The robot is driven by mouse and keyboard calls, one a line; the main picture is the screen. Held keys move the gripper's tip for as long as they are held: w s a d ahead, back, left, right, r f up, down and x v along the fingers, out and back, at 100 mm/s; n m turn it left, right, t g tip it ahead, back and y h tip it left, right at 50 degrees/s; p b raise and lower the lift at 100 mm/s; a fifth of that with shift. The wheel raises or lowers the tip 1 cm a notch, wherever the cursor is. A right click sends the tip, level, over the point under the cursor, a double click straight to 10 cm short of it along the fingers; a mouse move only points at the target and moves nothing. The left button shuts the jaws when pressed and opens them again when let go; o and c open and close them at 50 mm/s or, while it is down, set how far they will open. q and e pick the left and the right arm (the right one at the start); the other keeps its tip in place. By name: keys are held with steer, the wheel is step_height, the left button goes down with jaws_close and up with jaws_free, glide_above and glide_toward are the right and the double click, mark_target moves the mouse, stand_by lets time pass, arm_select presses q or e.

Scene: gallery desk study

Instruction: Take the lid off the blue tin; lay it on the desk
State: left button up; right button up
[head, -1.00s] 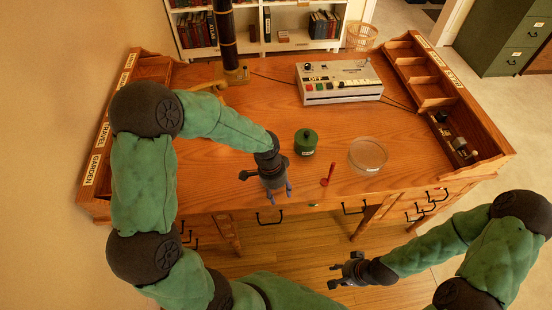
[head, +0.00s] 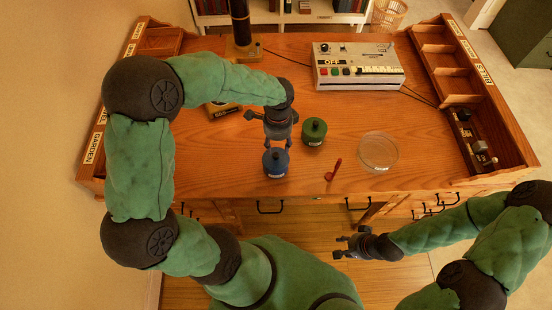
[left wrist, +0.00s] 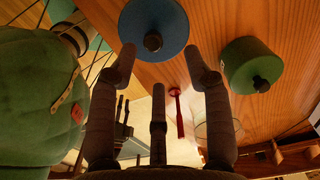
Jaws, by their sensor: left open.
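The blue tin (head: 275,163) stands near the desk's front edge, with its lid on. In the left wrist view its blue lid (left wrist: 150,20) and dark round knob (left wrist: 153,42) show beyond the fingertips. My left gripper (head: 278,144) is open at the tin's far side in the head view, its fingers pointing towards it. In the left wrist view the fingertips (left wrist: 160,52) are apart and nothing is held between them. My right gripper (head: 338,246) looks open and empty, in front of the desk over the floor. The bare desk top (head: 400,120) is wooden.
A green tin (head: 313,132) stands close to the right of the left gripper. A red item (head: 333,170) and a clear round dish (head: 378,152) lie further right. A panel with buttons (head: 357,66) and a dark column (head: 241,25) stand behind. Bare desk lies right of the dish.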

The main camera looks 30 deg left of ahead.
mark_target(276, 155)
arm_select(q)
steer(key=f, duration=0.1)
steer(key=f+b, duration=0.1)
steer(key=f, duration=0.1)
steer(key=f+b, duration=0.1)
steer(key=f, duration=0.1)
steer(key=shift+s+a, duration=0.1)
steer(key=shift+s, duration=0.3)
jaws_close()
